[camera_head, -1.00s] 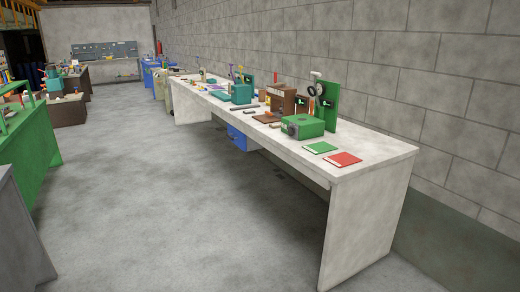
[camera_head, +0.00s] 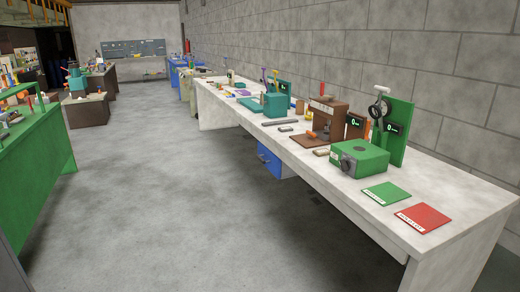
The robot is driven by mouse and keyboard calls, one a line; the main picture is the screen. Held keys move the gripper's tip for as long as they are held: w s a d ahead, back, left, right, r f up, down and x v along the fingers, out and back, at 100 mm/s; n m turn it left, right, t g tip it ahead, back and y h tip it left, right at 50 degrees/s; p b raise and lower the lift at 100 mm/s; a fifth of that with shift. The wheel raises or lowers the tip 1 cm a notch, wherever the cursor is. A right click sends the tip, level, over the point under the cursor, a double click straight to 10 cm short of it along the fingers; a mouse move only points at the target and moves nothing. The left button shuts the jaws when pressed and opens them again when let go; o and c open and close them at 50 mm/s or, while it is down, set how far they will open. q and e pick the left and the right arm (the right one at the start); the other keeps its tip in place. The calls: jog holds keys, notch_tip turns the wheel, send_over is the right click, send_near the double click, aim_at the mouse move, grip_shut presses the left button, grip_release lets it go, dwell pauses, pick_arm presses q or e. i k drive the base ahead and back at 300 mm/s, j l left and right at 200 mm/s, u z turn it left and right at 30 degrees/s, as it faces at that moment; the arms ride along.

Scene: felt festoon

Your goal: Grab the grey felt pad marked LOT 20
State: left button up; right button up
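I cannot pick out a grey felt pad marked LOT 20 in the head view. A green square (camera_head: 386,193) and a red square (camera_head: 422,218), each with a pale label strip, lie flat near the close end of the long pale workbench (camera_head: 470,200). The lettering on the strips is too small to read. Small items farther down the bench are also too small to identify. Neither of my grippers is in view.
On the bench stand a green box device (camera_head: 360,158), a green upright panel (camera_head: 398,133), a brown wooden stand (camera_head: 327,113) and a teal device (camera_head: 276,105). A blue drawer unit (camera_head: 270,160) hangs beneath. A green bench (camera_head: 38,140) is at left. The grey floor between is clear.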

aim_at(287, 129)
jog(key=i, duration=1.55)
jog(key=i+z, duration=0.25)
jog(key=i, duration=0.2)
jog(key=i+j+z, duration=0.3)
jog(key=i, duration=0.2)
jog(key=i+j+z, duration=0.25)
jog(key=i, duration=0.2)
